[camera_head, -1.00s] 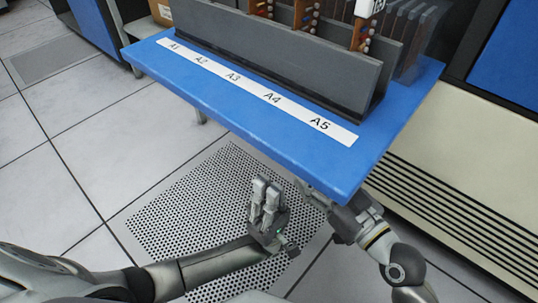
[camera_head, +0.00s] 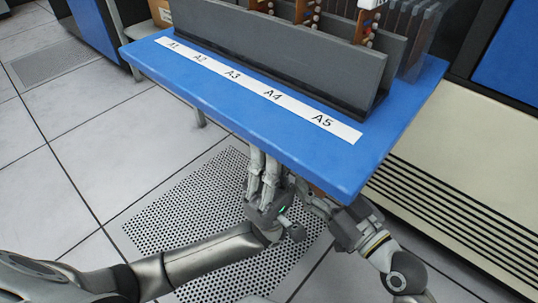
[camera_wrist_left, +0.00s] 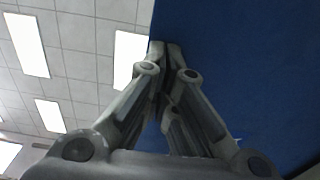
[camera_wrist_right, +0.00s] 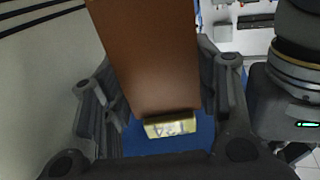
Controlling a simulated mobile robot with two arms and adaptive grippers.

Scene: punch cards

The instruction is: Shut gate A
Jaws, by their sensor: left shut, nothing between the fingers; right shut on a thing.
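My left gripper (camera_head: 260,158) is shut and empty at the front edge of the blue table (camera_head: 225,108), its tips partly hidden by that edge. In the left wrist view its closed fingers (camera_wrist_left: 166,50) stand before a blue surface. My right gripper is under the table's front right corner, its fingers mostly hidden in the head view. In the right wrist view it (camera_wrist_right: 162,95) is shut on a brown board (camera_wrist_right: 150,50) with a yellow end tab (camera_wrist_right: 171,127); the tab's marks are unclear. No gate marked A can be made out.
On the table stands a long grey rack (camera_head: 290,60) with brown boards carrying pegs (camera_head: 365,32). A white strip (camera_head: 268,93) reads A1 to A5. A slatted cream cabinet (camera_head: 430,160) stands on the right. Open floor (camera_head: 70,130) lies on the left.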

